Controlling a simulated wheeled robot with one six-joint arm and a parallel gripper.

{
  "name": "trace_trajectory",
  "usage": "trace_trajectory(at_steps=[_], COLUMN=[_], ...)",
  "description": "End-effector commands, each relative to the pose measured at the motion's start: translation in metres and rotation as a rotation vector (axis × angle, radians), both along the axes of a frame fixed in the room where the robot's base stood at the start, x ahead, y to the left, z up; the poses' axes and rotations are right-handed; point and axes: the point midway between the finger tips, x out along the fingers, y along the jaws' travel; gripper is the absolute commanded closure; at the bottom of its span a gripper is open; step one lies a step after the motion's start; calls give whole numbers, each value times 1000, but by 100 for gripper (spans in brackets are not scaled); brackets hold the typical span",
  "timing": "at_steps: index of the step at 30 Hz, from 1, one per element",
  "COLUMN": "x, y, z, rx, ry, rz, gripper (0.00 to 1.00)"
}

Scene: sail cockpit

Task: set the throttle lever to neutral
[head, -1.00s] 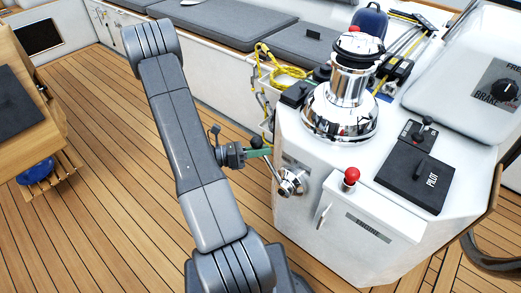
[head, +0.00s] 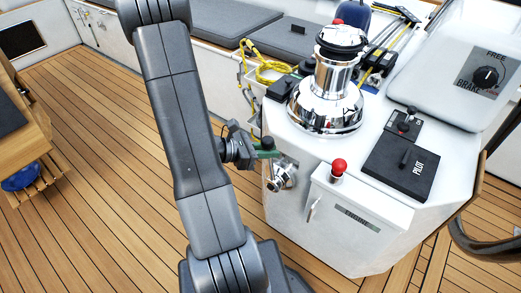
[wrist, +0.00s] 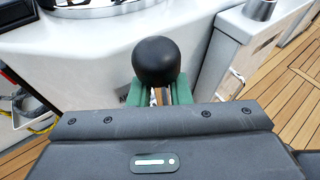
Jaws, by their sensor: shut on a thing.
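The throttle lever is on the side of the white console (head: 365,240), with a chrome hub (head: 284,177) and a round black knob (head: 268,143) on top. It stands close to upright in the head view. My gripper (head: 266,154) has its green fingers shut on the lever just below the knob. In the wrist view the black knob (wrist: 157,61) sticks up above the green fingers (wrist: 134,92), and a little of the shaft shows between them. The rest of the lever and the hub are hidden there.
A chrome winch (head: 327,95) stands on the console top. A red knob (head: 338,166) and a black PILOT panel (head: 402,168) are to its right. Coiled yellow rope (head: 268,68) lies behind. Open teak deck (head: 100,130) is at left.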

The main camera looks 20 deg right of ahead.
Motion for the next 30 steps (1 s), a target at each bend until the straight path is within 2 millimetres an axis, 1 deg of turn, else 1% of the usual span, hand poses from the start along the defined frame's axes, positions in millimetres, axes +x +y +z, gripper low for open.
trace_trajectory(at_steps=[1, 9, 25, 26, 28, 29, 30], x=[0, -10, -11, -11, -11, -12, -12], y=[-3, -11, -13, -13, -13, -12, -12], z=[5, 7, 9, 9, 8, 8, 7], rx=[1, 52, 65, 65, 66, 66, 66], ry=[-31, -97, -112, -112, -110, -109, -108], rz=[1, 2, 5, 5, 4, 4, 4], gripper=[100, 100, 100, 77, 63, 60, 60])
